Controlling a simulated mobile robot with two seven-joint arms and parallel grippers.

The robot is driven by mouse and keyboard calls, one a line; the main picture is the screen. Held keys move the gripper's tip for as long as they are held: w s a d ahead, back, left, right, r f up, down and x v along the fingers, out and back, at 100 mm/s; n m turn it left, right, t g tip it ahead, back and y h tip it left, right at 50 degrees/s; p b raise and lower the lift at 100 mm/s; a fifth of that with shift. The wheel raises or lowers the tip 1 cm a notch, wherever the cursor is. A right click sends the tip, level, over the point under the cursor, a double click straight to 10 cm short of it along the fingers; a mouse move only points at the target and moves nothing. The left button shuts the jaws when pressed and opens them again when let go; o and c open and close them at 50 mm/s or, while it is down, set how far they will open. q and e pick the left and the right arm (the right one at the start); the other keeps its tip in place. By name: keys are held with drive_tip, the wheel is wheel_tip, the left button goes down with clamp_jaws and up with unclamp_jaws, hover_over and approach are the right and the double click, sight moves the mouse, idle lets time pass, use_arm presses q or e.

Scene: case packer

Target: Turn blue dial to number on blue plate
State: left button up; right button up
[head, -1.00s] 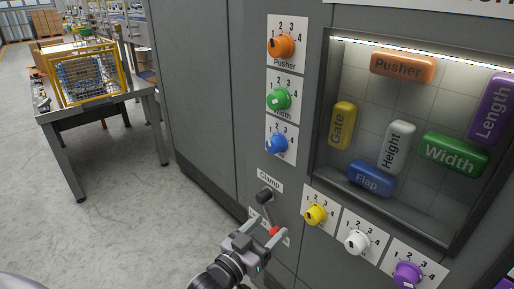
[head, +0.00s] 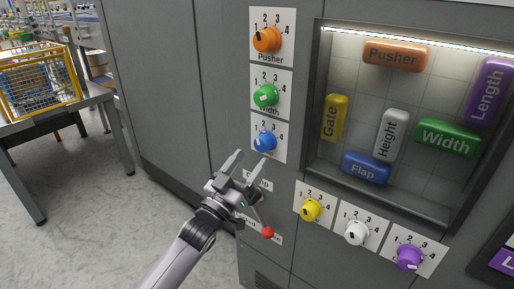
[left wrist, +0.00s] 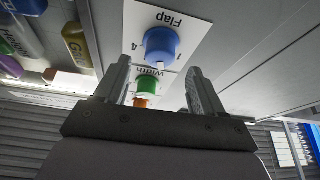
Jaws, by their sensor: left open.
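The blue dial (head: 264,141) sits on a white card with numbers on the grey cabinet, below the green dial. In the left wrist view the blue dial (left wrist: 161,46) shows large, and its card reads "Flap". The blue plate (head: 367,168), labelled "Flap", is in the lit window; I see no number on it. My left gripper (head: 246,161) is open and empty, just below and left of the blue dial, apart from it. In the left wrist view its two fingers (left wrist: 158,85) stand below the dial. My right gripper is not in view.
Orange (head: 267,39) and green (head: 265,95) dials are above the blue one. Yellow (head: 311,210), white (head: 356,232) and purple (head: 409,257) dials are lower right. A table with a yellow wire basket stands at left.

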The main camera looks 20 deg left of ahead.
sight(259, 146)
use_arm(q)
drive_tip(key=shift+x, duration=2.65)
drive_tip(key=shift+s+a+r, duration=0.1)
drive_tip(key=c, duration=1)
